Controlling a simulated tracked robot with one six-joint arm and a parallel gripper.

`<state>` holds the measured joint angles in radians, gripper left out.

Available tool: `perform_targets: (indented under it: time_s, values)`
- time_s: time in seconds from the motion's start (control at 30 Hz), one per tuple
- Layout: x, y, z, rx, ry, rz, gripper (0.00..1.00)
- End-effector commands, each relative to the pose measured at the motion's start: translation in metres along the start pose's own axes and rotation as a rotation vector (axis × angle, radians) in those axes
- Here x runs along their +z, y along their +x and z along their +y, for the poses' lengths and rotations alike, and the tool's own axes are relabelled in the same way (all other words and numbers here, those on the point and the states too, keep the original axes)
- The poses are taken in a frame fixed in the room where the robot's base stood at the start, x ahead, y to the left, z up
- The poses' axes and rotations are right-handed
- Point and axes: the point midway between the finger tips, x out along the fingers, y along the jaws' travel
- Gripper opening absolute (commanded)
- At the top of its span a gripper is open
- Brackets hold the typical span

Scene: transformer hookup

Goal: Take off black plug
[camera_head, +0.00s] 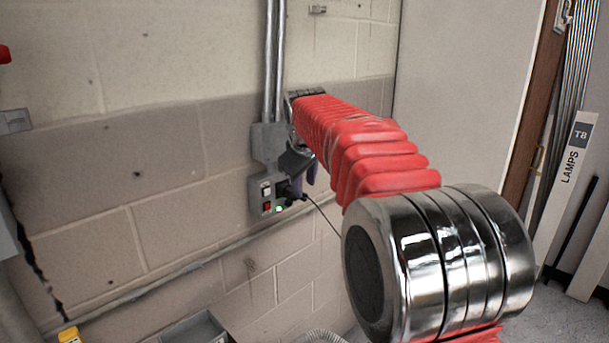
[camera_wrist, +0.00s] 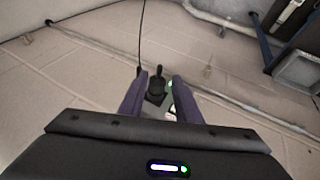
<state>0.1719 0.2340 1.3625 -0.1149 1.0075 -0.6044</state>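The black plug (camera_head: 285,190) sits in the grey socket box (camera_head: 257,196) on the block wall, with its thin dark cord running down to the right. In the wrist view the plug (camera_wrist: 157,88) shows between the two purple fingers, with its cord rising to the top. My gripper (camera_head: 305,182) is at the socket box. In the wrist view my gripper (camera_wrist: 160,76) is open, one finger on each side of the plug, with small gaps visible. The plug's far side and its prongs are hidden.
The box has a red switch (camera_head: 266,206) and a green light (camera_head: 279,208). Metal conduits (camera_head: 274,60) run up the wall above it. A horizontal pipe (camera_head: 170,277) runs below. A grey open bin (camera_head: 197,330) stands at the bottom. A white door (camera_head: 465,90) is at the right.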

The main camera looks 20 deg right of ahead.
Motion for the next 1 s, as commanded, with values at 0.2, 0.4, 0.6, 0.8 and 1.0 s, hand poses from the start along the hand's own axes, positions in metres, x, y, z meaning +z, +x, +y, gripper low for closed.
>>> perform_targets:
  time_s: [0.2,0.4,0.6,0.8,1.0]
  values:
    - [0.001,0.032,0.0,-0.001,0.0,-0.002,0.3]
    - [0.001,0.057,0.0,-0.001,0.0,-0.002,0.3]
    - [0.0,0.069,0.0,0.0,0.0,0.0,0.3]
    - [0.0,0.07,0.0,0.0,0.0,0.0,0.3]
    - [0.0,0.07,0.0,0.0,0.0,0.0,0.23]
